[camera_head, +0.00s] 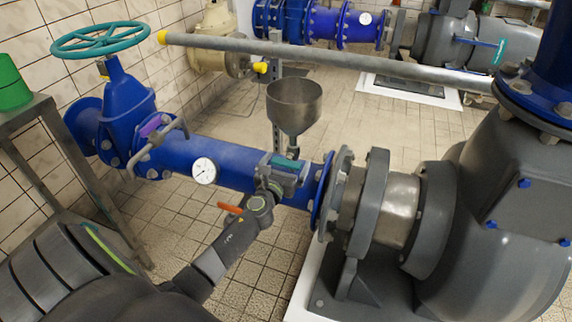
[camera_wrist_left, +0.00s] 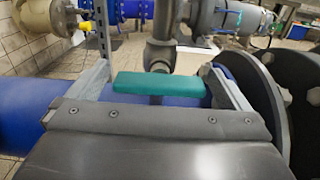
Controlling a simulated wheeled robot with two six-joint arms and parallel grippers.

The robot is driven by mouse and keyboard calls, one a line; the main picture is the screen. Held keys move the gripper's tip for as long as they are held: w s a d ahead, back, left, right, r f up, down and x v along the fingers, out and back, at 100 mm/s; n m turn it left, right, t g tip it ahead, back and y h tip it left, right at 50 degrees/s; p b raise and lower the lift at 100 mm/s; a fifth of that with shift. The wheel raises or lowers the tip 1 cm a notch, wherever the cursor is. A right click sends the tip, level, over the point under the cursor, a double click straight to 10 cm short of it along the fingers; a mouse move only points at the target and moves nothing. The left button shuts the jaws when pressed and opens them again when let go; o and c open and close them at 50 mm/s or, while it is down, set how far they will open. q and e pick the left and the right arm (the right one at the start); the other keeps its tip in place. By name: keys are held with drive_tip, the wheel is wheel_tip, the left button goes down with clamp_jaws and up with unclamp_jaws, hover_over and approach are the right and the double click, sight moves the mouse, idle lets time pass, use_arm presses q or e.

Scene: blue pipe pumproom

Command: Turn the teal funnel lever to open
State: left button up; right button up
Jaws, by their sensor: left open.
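The teal funnel lever (camera_head: 286,163) sits below the grey metal funnel (camera_head: 294,103), above the blue pipe. In the left wrist view the lever (camera_wrist_left: 158,84) is a flat teal bar lying crosswise. My left gripper (camera_head: 284,170) is at the lever. In the left wrist view its open fingers (camera_wrist_left: 155,82) stand on either side of the bar, with a gap visible at each end. The valve body under the lever is partly hidden by the gripper. My right gripper is not in view.
A blue pipe (camera_head: 232,164) with a white gauge (camera_head: 204,171) runs behind my left arm. A red-orange handle (camera_head: 230,208) is beside the forearm. A grey pump (camera_head: 510,190) stands right. A long grey pipe (camera_head: 330,58) crosses behind the funnel. A teal handwheel (camera_head: 100,38) is upper left.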

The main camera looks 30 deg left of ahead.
use_arm(q)
drive_tip(key=shift+w, duration=0.1)
drive_tip(key=c, duration=0.9)
